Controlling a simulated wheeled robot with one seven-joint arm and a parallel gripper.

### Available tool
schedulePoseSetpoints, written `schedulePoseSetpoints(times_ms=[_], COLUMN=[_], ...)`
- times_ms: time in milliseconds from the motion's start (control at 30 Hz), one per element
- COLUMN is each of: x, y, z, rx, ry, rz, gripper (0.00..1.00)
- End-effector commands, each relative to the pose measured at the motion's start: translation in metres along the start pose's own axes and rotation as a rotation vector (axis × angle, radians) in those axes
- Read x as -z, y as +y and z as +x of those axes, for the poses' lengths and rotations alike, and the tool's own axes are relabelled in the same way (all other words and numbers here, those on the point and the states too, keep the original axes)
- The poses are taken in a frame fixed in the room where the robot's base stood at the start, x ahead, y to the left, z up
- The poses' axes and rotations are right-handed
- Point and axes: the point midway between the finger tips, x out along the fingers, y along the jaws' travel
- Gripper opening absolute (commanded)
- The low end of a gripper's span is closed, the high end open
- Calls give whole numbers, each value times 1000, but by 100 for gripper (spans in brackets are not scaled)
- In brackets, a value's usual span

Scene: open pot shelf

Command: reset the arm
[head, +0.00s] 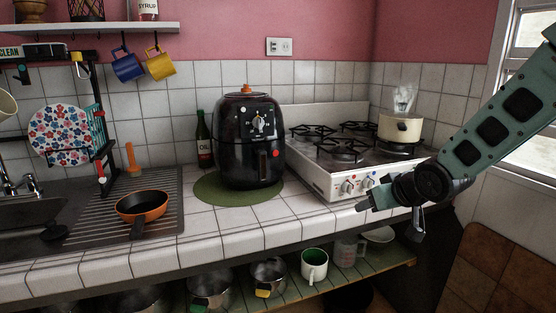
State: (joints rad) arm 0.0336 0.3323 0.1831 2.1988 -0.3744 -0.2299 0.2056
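My gripper (376,199) is at the right of the head view, at the end of my green-grey arm. It points left, in front of the stove's right front corner and near the counter edge. No object shows in it.
The white stove (345,178) with a cream pot (400,128) is behind my gripper. A black air fryer (250,145) and an orange pan (142,206) stand on the counter. An open shelf (340,277) below holds pots, a mug (314,265) and a measuring jug (346,251).

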Motion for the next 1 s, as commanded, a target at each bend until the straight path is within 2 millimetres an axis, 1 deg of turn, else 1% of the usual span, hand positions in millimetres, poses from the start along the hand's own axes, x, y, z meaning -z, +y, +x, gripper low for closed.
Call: schedulePoseSetpoints(times_ms=[33, 67, 100, 167, 200, 267, 300, 367, 400, 500, 600, 633, 733, 1000], x=[-10, -19, -32, -55, -70, -94, -110, -133, -147, -175, -193, -196, -202, -202], y=[-33, -50, -71, -100, -117, -139, -152, -167, -174, -186, -192, -192, -193, -193], z=[-20, -31, -46, -71, -88, -116, -135, -161, -178, -211, -232, -236, -243, -242], rx=[22, 33, 48, 71, 86, 109, 123, 143, 155, 177, 191, 194, 197, 197], ry=[-70, -116, -179, -272, -334, -425, -483, -565, -614, -713, -776, -787, -808, -809], rz=[-25, -39, -56, -88, -109, -146, -171, -207, -230, -275, -303, -309, -318, -317], gripper=[54, 54, 54, 54, 54, 54, 54, 54, 54, 54, 54, 54, 54, 54])
